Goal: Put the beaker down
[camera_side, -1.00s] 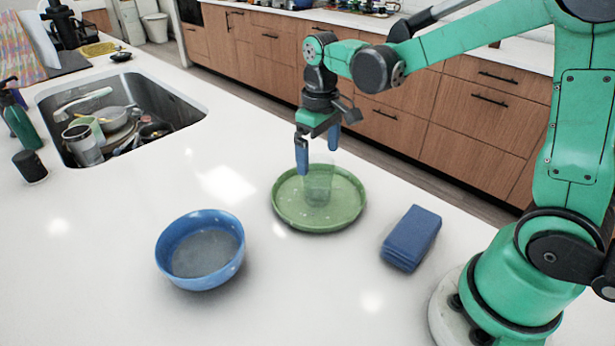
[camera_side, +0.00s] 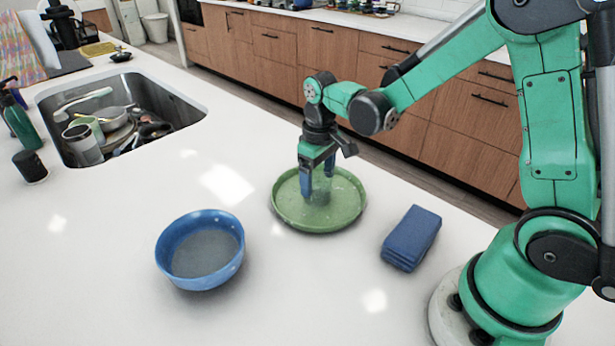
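The clear beaker (camera_side: 319,190) stands upright on the green plate (camera_side: 348,212) near the middle of the side view. It is see-through and faint, and its upper part is partly hidden by my fingers. My gripper (camera_side: 318,186) points down with its blue fingers on opposite sides of the beaker. The fingers look closed in against its walls. The beaker's base appears to rest on the plate, though its faint outline makes exact contact hard to tell.
A blue bowl (camera_side: 200,272) stands left of the plate. A folded blue cloth (camera_side: 411,238) lies to its right. The sink (camera_side: 185,112) at the back left holds dishes. A green bottle (camera_side: 20,122) stands beside it. The white counter between sink and bowl is clear.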

